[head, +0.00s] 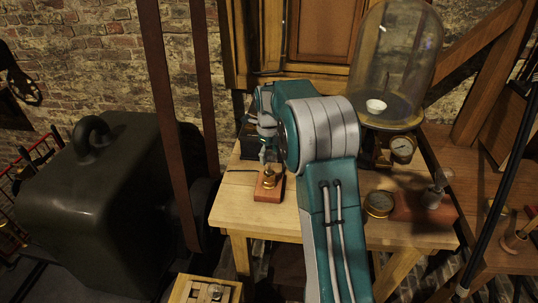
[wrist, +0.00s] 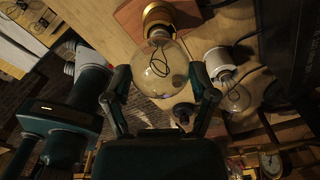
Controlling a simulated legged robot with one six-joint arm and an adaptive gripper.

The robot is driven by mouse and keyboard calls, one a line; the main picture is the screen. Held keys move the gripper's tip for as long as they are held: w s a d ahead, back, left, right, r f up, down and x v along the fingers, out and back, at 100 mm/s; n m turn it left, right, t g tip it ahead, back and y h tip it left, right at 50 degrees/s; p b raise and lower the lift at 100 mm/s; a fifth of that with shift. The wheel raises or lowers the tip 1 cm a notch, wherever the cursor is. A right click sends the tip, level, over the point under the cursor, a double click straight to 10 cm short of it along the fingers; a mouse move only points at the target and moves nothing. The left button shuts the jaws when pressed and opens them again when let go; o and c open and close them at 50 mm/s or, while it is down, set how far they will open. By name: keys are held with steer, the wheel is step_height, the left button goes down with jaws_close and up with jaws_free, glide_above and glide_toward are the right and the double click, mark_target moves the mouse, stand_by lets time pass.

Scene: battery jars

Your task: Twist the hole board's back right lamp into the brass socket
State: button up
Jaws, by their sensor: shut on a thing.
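My gripper (wrist: 160,100) is shut on a clear glass lamp (wrist: 160,68), its fingers on either side of the round bulb. A dark looped filament shows inside the glass. The lamp's neck points at the brass socket (wrist: 157,16), which stands on a red-brown wooden base. Neck and brass meet in the wrist view; I cannot tell how deep the cap sits. In the head view my gripper (head: 267,148) is right above the brass socket (head: 269,180) near the table's left side. The hole board (head: 188,292) seems to be the pale board at the bottom edge, partly cut off.
A white-collared lamp (wrist: 218,62) is close to my right finger in the wrist view. A glass bell jar (head: 395,60) stands at the table's back right, with a gauge (head: 402,150) below. Another brass dial (head: 379,204) lies right of my arm. A leather belt (head: 172,110) hangs left.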

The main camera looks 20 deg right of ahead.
steer(key=m, duration=0.5)
steer(key=shift+m, duration=0.3)
steer(key=o, duration=1)
steer(key=shift+o, duration=0.2)
step_height(320, 180, up, 11)
steer(key=shift+w+r, duration=0.1)
steer(key=shift+w, duration=0.05)
steer(key=shift+r, duration=0.35)
